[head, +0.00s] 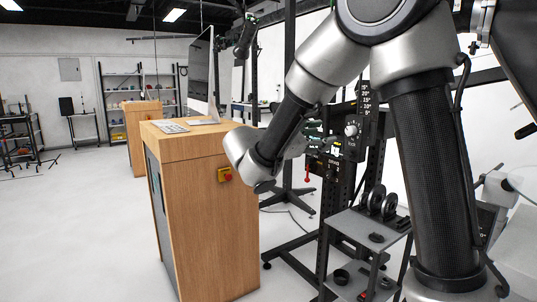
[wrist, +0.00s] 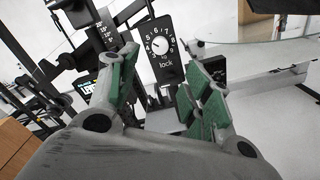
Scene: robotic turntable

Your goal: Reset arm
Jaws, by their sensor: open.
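My gripper (wrist: 160,100) is open and empty in the wrist view, its two green-padded fingers apart. Between and beyond the fingers is a black panel with a white round dial (wrist: 160,46) and the word "lock". In the head view my arm bends down from the upper right and its wrist end is beside the wooden cabinet.
A wooden cabinet (head: 205,215) with a red button (head: 226,174), a monitor (head: 203,75) and a keyboard (head: 166,127) stands left of my arm. A grey shelf (head: 358,226) with black discs stands lower right. Shelving (head: 140,95) is at the back.

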